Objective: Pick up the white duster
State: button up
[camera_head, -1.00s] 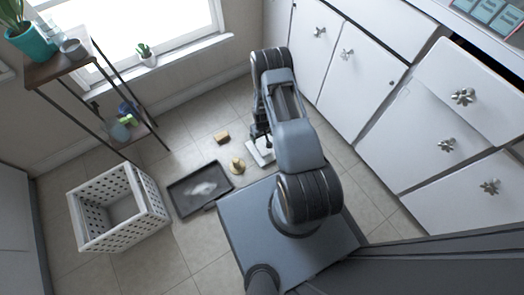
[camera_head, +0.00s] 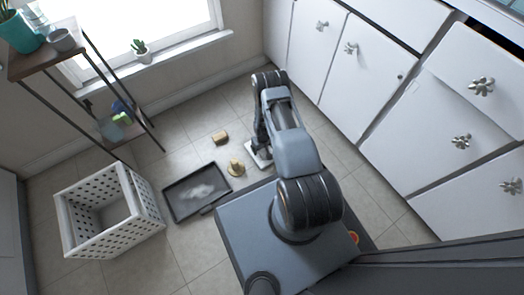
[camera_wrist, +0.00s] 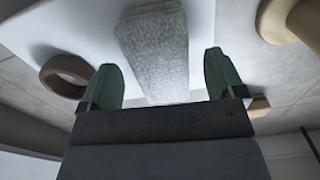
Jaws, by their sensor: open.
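The white duster (camera_wrist: 203,25) looks like a flat white plate with a grey, rough-textured grip bar along it. In the wrist view the bar lies between the two green fingertips of my gripper (camera_wrist: 163,78), with gaps on both sides. My gripper is open and holds nothing. In the head view the duster (camera_head: 257,158) is a white shape on the floor beside my base, partly hidden by my arm, which reaches down over it. Whether the fingertips are level with the bar or above it I cannot tell.
A brass-coloured item (camera_head: 236,167) stands close left of the duster, with a tan block (camera_head: 220,138) behind it. A dark tray (camera_head: 177,209) with a whitish patch and a white basket (camera_head: 148,212) lie further left. White cabinets (camera_head: 362,75) line the right. A brown ring (camera_wrist: 65,66) is near one finger.

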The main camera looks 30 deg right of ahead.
jog(key=shift+f, duration=0.9)
jog(key=shift+r, duration=0.1)
jog(key=c, duration=1)
